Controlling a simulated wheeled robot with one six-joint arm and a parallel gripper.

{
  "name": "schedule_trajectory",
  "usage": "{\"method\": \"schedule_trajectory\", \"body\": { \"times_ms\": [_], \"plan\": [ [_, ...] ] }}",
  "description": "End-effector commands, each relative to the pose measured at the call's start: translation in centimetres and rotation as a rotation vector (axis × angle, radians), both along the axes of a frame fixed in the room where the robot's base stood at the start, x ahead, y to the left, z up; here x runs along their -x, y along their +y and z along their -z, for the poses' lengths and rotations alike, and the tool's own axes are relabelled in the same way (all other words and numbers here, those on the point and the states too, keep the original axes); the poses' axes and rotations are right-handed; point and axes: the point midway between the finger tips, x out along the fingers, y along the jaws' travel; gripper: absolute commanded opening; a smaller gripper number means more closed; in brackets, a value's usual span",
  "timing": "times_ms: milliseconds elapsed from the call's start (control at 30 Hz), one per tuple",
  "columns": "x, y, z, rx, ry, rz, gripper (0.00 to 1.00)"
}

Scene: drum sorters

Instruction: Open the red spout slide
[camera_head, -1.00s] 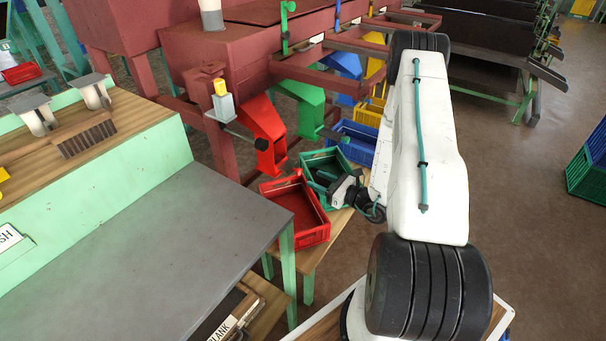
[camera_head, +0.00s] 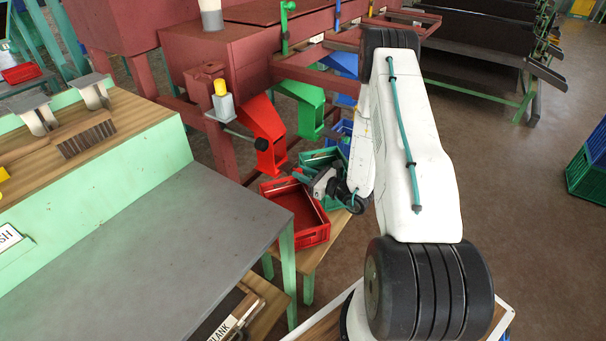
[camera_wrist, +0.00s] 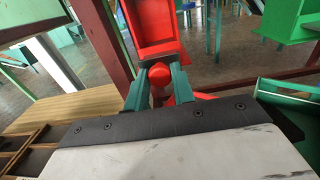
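The red spout (camera_head: 262,125) slopes down from the maroon machine in the head view. It also fills the top middle of the wrist view (camera_wrist: 152,22). A dark rod with a round end crosses its lower part in the head view. My gripper (camera_head: 304,175) is low and to the right of the spout mouth, above the bins. In the wrist view, my gripper's two teal fingers (camera_wrist: 160,74) are apart and point at the spout. A round red part shows between them; I cannot tell whether they touch it. The slide itself is not clearly visible.
A red bin (camera_head: 309,232) and a green bin (camera_head: 328,160) stand below the spouts. A green spout (camera_head: 303,110) is right of the red one. A grey-topped bench (camera_head: 190,235) is at left. Open floor lies at right.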

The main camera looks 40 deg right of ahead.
Motion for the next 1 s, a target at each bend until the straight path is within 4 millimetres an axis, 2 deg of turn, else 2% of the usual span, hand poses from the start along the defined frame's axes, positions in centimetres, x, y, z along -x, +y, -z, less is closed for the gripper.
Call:
{"method": "schedule_trajectory", "body": {
  "times_ms": [100, 300, 400, 700, 733, 800, 1000],
  "plan": [
    [0.5, -0.2, 0.0, -0.001, 0.001, 0.001, 0.00],
    [3.8, -1.5, 0.1, -0.001, 0.004, 0.002, 0.00],
    [4.8, -1.8, 0.1, 0.001, 0.003, 0.000, 0.00],
    [4.9, -1.7, 0.1, 0.001, 0.003, -0.004, 0.00],
    [5.0, -1.7, 0.1, 0.001, 0.003, -0.004, 0.30],
    [4.9, -1.7, 0.1, 0.001, 0.002, -0.004, 0.47],
    [4.9, -1.8, 0.0, 0.001, 0.002, -0.003, 0.47]
  ]
}}
